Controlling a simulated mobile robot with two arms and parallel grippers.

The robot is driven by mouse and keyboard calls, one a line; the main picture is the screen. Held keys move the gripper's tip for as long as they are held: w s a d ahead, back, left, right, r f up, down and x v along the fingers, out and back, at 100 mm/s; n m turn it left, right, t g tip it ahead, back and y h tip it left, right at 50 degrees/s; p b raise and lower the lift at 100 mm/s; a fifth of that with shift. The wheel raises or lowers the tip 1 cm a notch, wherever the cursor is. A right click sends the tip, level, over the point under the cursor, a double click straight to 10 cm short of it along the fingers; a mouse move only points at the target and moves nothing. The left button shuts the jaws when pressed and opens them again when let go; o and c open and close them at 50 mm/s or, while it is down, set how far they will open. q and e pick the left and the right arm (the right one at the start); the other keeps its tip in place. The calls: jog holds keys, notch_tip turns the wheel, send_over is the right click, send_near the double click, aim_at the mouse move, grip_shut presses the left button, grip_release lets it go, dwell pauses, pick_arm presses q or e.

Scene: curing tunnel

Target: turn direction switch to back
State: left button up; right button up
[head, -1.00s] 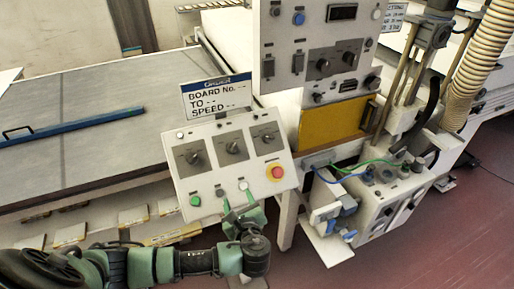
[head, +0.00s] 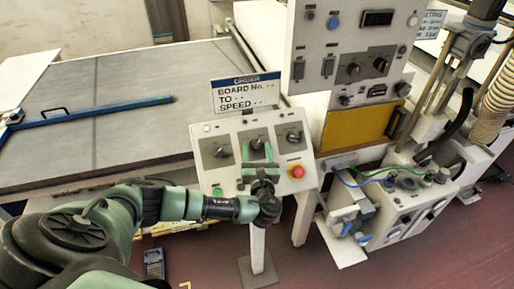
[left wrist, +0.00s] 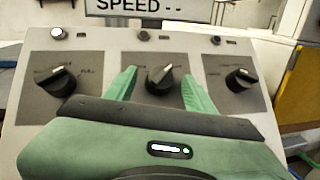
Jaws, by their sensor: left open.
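A sloped control panel (head: 232,133) carries three dark rotary knobs on grey plates. The left knob (head: 221,152), middle knob (head: 257,143) and right knob (head: 293,136) stand in a row. Their labels are too small to read, so I cannot tell which is the direction switch. My left gripper (head: 261,150) is open over the panel at the middle knob. In the left wrist view its green fingers stand on either side of the middle knob (left wrist: 160,79), with visible gaps. The left knob (left wrist: 58,80) and right knob (left wrist: 240,79) are outside the fingers. My right gripper is not in view.

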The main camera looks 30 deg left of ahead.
pick_arm(q)
grip_shut()
